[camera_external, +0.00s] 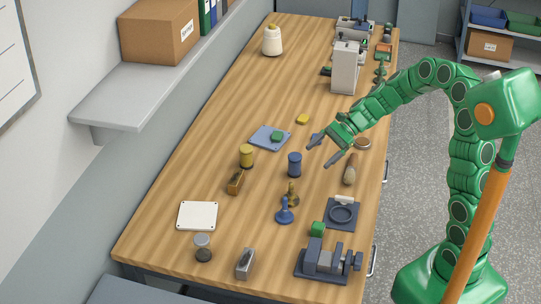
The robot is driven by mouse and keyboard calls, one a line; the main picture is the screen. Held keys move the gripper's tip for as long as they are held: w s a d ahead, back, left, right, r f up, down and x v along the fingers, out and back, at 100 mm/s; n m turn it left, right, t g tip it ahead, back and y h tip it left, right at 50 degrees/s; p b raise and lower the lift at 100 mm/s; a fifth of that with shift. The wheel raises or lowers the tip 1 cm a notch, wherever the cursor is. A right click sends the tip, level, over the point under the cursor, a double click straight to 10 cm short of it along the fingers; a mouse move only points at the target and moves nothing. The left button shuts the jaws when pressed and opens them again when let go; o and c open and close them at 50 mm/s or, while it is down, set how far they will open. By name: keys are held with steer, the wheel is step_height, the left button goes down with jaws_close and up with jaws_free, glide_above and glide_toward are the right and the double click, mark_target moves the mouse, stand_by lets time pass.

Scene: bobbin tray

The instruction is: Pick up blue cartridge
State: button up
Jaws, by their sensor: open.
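A blue cylinder (294,164), which looks like the blue cartridge, stands upright on the wooden table (225,110) near its middle. My gripper (319,154) is open, with its dark fingers spread and nothing visible between them. It is just to the right of the blue cylinder and looks raised above the table. I see a gap in the picture between the fingertips and the cylinder.
A yellow cylinder (246,156) stands left of the blue one, and a blue plate (262,137) with a green piece lies behind. A blue pawn-like piece (284,211) and a brass piece (292,194) stand in front. A grey vise (327,260) sits at the front right.

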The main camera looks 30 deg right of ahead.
mark_target(291, 156)
steer(key=shift+w+d+f+m+t+y, duration=0.1)
steer(key=shift+w+f+m+t+y, duration=0.3)
steer(key=shift+w+f+m, duration=1.25)
steer(key=shift+w+d+f+m+t+y, duration=0.1)
steer(key=shift+w+f+m+t, duration=0.7)
steer(key=shift+w, duration=1.7)
steer(key=shift+w+d+f+m+t+y, duration=0.15)
steer(key=shift+w+f+m+t, duration=0.25)
steer(key=shift+w+f+m, duration=1.2)
steer(key=shift+n, duration=0.55)
steer(key=shift+w+x, duration=0.15)
steer(key=shift+x, duration=1.2)
steer(key=shift+w+x, duration=0.15)
steer(key=shift+x, duration=1.2)
steer(key=shift+d, duration=0.1)
steer(key=c, duration=1.2)
steer(key=shift+o, duration=0.2)
steer(key=shift+r, duration=0.4)
step_height(291, 156, up, 2)
steer(key=shift+r, duration=0.2)
steer(key=s+d+r, duration=0.2)
steer(key=s+r, duration=0.3)
steer(key=s, duration=0.1)
steer(key=s+d+r, duration=0.2)
steer(key=s+r, duration=0.2)
steer(key=s, duration=0.3)
steer(key=shift+d+r, duration=0.25)
steer(key=shift+r, duration=0.15)
